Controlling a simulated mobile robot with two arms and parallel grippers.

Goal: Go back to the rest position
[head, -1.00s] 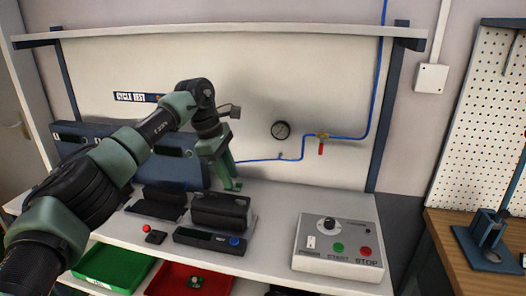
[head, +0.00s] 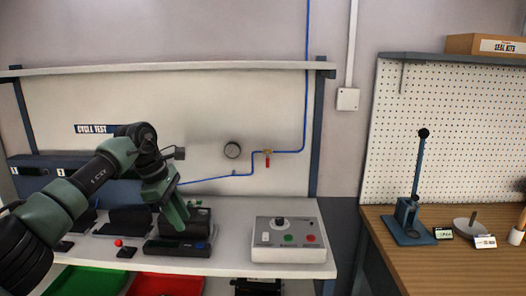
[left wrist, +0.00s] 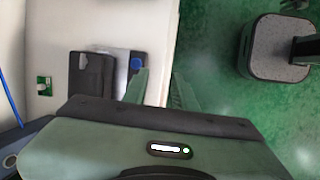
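My left arm comes in from the left in the head view. Its green gripper (head: 174,208) is over the workbench (head: 232,208), in front of the black fixture (head: 200,222) and partly hiding it. In the left wrist view the two green fingers (left wrist: 160,90) stand apart with nothing between them. The bench front edge and the green floor show beyond them. My right gripper is in neither view.
A control box (head: 290,252) with a knob and buttons stands on the bench, right of the gripper. Green (head: 85,283) and red (head: 165,287) bins sit below. A wooden bench (head: 400,270) at right holds a blue lever press (head: 408,215).

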